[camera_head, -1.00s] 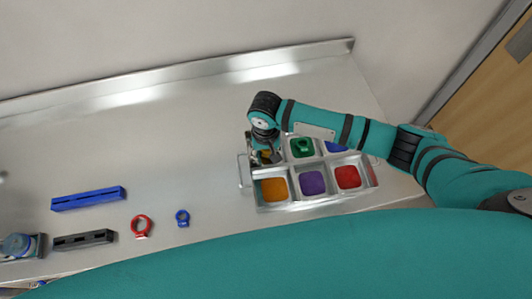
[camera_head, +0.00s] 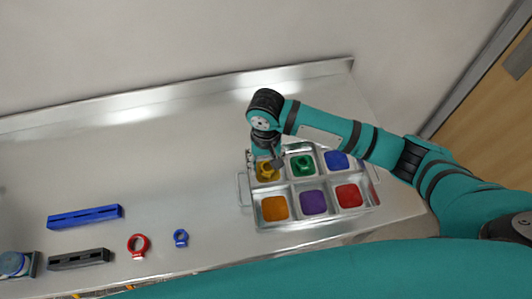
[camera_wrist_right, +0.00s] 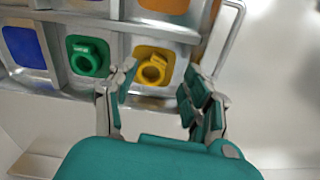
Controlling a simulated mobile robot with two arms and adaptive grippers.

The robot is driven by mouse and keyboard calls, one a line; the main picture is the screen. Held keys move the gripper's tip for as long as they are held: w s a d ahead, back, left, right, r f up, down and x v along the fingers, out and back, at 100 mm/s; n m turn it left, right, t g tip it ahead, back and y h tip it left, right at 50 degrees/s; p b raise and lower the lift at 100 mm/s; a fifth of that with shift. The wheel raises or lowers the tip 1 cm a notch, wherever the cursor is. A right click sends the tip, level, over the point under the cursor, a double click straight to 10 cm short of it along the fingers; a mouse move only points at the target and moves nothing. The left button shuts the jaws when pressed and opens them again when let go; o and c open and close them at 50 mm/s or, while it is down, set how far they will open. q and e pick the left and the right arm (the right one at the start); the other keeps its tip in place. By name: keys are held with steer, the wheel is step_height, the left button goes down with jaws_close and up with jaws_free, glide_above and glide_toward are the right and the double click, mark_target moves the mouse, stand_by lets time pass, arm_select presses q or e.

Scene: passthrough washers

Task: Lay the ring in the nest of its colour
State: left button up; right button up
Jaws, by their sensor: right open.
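A metal tray (camera_head: 298,184) holds six coloured nests in two rows. A yellow ring (camera_wrist_right: 153,70) lies in the yellow nest (camera_wrist_right: 169,55); it also shows in the head view (camera_head: 265,172). A green ring (camera_head: 303,166) lies in the green nest (camera_wrist_right: 75,44). The blue nest (camera_head: 336,160), orange nest (camera_head: 275,208), purple nest (camera_head: 313,202) and red nest (camera_head: 348,195) look empty. A red ring (camera_head: 138,244) and a blue ring (camera_head: 181,238) are on the table. My right gripper (camera_wrist_right: 160,78) is open and empty, just over the yellow nest. My left gripper is out of view.
A blue slotted bar (camera_head: 85,217) and a dark slotted bar (camera_head: 79,259) lie on the table at left. A round blue-topped object (camera_head: 13,263) stands at the left edge. The table's middle (camera_head: 170,165) is clear; a raised edge runs along the back.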

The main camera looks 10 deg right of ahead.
mark_target(266, 176)
step_height(266, 176, up, 6)
steer(key=shift+f+b, duration=0.1)
steer(key=shift+b, duration=0.2)
